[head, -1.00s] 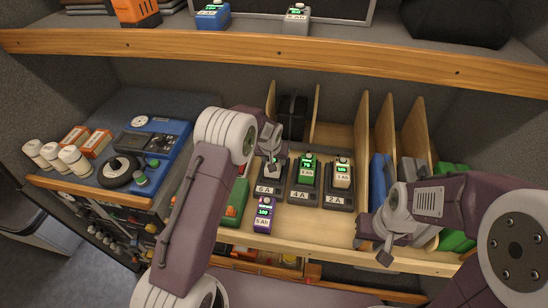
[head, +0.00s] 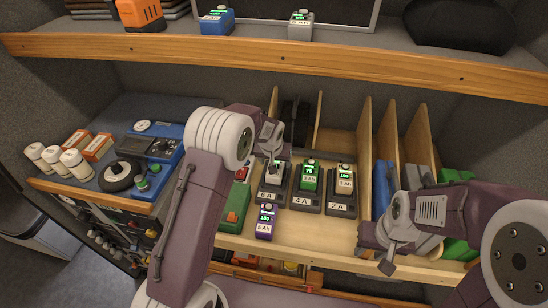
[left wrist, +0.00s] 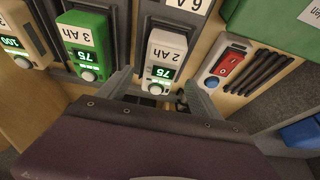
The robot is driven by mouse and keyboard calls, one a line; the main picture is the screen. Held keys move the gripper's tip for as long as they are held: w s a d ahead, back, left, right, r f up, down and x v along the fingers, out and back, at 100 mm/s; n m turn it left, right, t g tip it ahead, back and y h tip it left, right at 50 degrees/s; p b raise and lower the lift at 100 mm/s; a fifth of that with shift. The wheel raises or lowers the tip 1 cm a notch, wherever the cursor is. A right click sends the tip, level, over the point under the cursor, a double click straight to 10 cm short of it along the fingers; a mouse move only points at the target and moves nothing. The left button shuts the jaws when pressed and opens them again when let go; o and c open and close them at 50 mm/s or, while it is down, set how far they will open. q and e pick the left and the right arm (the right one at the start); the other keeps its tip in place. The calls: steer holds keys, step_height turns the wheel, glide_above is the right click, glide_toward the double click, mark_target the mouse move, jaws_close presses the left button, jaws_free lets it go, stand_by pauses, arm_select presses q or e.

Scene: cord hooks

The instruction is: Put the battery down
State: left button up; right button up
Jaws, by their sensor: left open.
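A white battery (head: 274,172) labelled 2 Ah sits in the charger marked 6 A (head: 267,195), its top partly hidden by my left gripper in the head view. In the left wrist view the white battery (left wrist: 167,55) shows a lit 75. My left gripper (left wrist: 158,92) is open, its two fingers apart near the battery's display end and not closed on it. In the head view my left gripper (head: 273,153) is just above the charger. My right gripper (head: 387,263) hangs at the front right of the shelf; its jaws are unclear.
A green battery (head: 309,176) sits in the 4 A charger and a cream one (head: 344,177) in the 2 A charger. A purple battery (head: 265,219) stands in front of them. Wooden dividers (head: 364,140) rise to the right. An upper shelf (head: 282,58) overhangs the back.

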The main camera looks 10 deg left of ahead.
arm_select(q)
steer(key=b+v, duration=0.1)
steer(key=v, duration=0.7)
steer(key=s+a+f+g+b, duration=0.1)
steer(key=s+a+f, duration=0.1)
steer(key=s, duration=0.6)
steer(key=s+a+f+g+b, duration=0.1)
steer(key=s+a+f, duration=0.1)
steer(key=s, duration=0.7)
steer(key=s+a+f+g+b, duration=0.1)
steer(key=s+f, duration=0.3)
steer(key=s, duration=0.4)
steer(key=shift+s+a, duration=0.35)
steer(key=shift+a, duration=0.1)
